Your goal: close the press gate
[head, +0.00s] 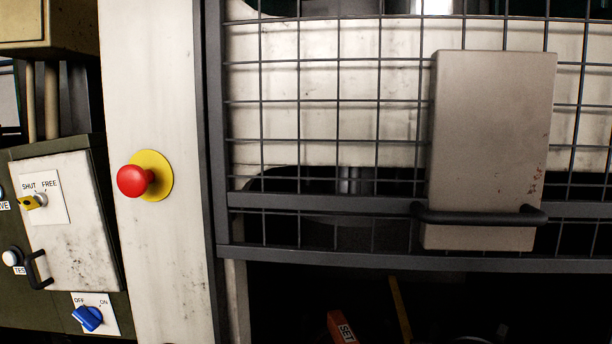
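The press gate (340,202) is a dark grey wire-mesh guard in a frame across the right of the head view. A beige-grey plate (490,130) is mounted on it, with a black horizontal bar handle (480,217) low across the plate. The gate's lower rail (400,262) stands above a dark opening, so there is a gap under it. How far the opening runs down is cut off by the picture edge. Neither of my grippers is in view.
A red mushroom button (133,180) on a yellow disc sits on the pale post left of the gate. Further left are a yellow key switch (33,202) marked SHUT and FREE and a blue OFF/ON knob (88,318). An orange-red block marked SET (342,328) shows in the opening.

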